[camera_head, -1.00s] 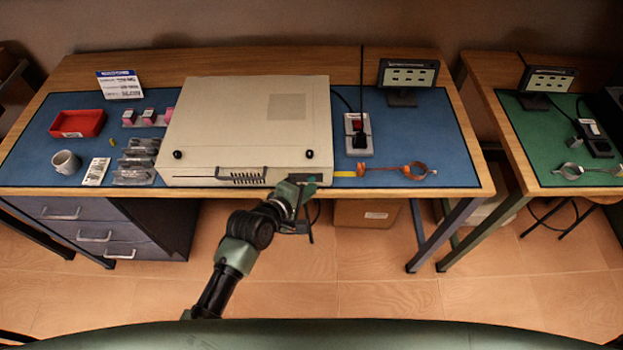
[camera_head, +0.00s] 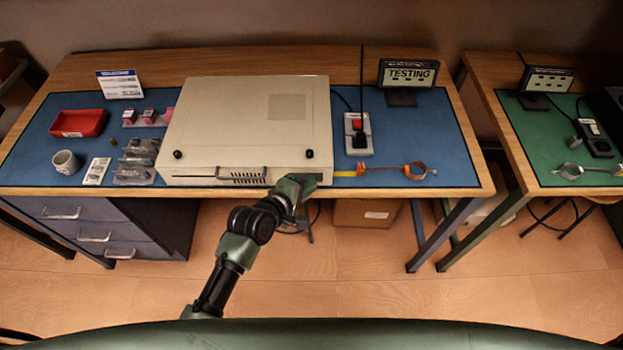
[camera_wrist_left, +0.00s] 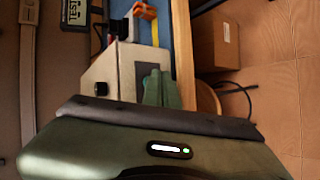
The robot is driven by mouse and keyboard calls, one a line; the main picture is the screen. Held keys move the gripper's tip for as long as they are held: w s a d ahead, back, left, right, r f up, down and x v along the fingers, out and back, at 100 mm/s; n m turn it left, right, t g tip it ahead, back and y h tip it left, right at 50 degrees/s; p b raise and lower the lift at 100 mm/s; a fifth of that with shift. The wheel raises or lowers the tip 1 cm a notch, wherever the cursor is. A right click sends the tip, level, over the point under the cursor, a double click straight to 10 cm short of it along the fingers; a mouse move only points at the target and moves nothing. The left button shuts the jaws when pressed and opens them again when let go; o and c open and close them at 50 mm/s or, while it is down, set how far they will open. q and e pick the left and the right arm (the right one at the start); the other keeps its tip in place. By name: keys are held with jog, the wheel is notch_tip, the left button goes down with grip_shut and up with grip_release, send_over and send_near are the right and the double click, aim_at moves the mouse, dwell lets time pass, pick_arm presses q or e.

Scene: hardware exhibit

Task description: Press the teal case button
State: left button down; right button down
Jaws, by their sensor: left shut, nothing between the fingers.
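A beige computer case (camera_head: 235,130) lies on the blue mat of the main bench, its front panel with a handle and vents facing me. My left gripper (camera_head: 308,181) is shut and empty, with its fingertips at the right end of the case's front panel. In the left wrist view the green fingers (camera_wrist_left: 161,88) are together against or very close to the case front (camera_wrist_left: 127,70); contact cannot be told for certain. My right gripper is not in view.
A power switch box (camera_head: 358,134), an orange-ended wrist strap (camera_head: 413,170) and a yellow strip lie right of the case. A red tray (camera_head: 78,123) and a mug (camera_head: 66,162) stand left. A second bench is at right.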

pick_arm(q)
jog(key=shift+s+p, duration=0.7)
jog(key=shift+s, duration=0.15)
jog(key=s+p, duration=0.2)
jog(key=s, duration=0.3)
jog(key=shift+p, duration=0.4)
jog(key=shift+f, duration=0.1)
dwell(0.5)
